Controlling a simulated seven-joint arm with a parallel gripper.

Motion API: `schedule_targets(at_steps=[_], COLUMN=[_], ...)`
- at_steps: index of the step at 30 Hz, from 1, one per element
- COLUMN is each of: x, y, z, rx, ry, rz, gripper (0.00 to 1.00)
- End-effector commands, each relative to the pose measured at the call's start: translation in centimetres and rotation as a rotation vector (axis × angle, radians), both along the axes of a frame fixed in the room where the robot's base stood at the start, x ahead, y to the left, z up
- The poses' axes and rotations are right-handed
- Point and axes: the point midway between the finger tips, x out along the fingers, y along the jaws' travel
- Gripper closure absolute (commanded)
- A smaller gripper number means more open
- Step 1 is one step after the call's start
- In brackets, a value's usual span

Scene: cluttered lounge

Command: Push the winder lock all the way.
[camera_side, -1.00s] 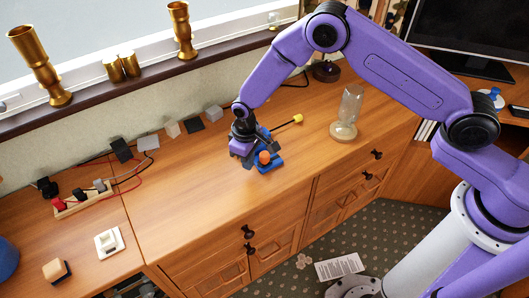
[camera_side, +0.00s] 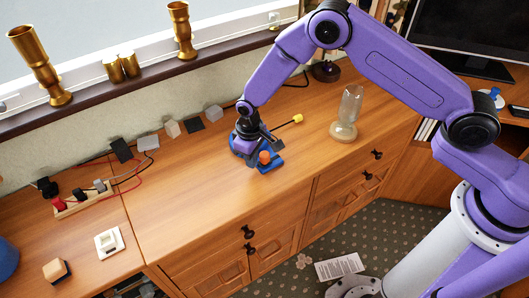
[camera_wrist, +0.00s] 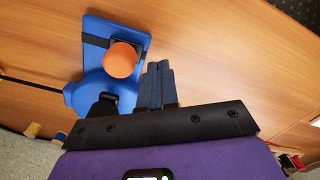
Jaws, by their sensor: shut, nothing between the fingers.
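The winder (camera_side: 270,167) is a blue device on the wooden cabinet top, with an upright orange cylinder (camera_side: 264,157) on its base. A dark rod with a yellow tip (camera_side: 298,118) extends behind it to the right. In the wrist view, the blue base (camera_wrist: 97,35), orange cylinder (camera_wrist: 122,60) and round blue part (camera_wrist: 82,98) show. My gripper (camera_wrist: 158,72) is shut and empty, its fingers just right of the round blue part and below the orange cylinder in that view. In the side view, my gripper (camera_side: 247,152) hides part of the winder. I cannot tell whether they touch, nor which part is the lock.
A glass vessel on a wooden base (camera_side: 344,130) stands to the right of the winder. Small blocks (camera_side: 194,124) line the wall behind, and a power strip with cables (camera_side: 84,199) lies at left.

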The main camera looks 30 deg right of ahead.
Motion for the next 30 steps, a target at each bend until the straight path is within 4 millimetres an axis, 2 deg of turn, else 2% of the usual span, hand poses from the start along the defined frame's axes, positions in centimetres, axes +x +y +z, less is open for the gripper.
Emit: schedule_targets(at_steps=[30], x=[0.0], y=[-2.7], z=[0.0], rx=[0.0], ry=[0.001], rz=[-0.001], gripper=[1.0])
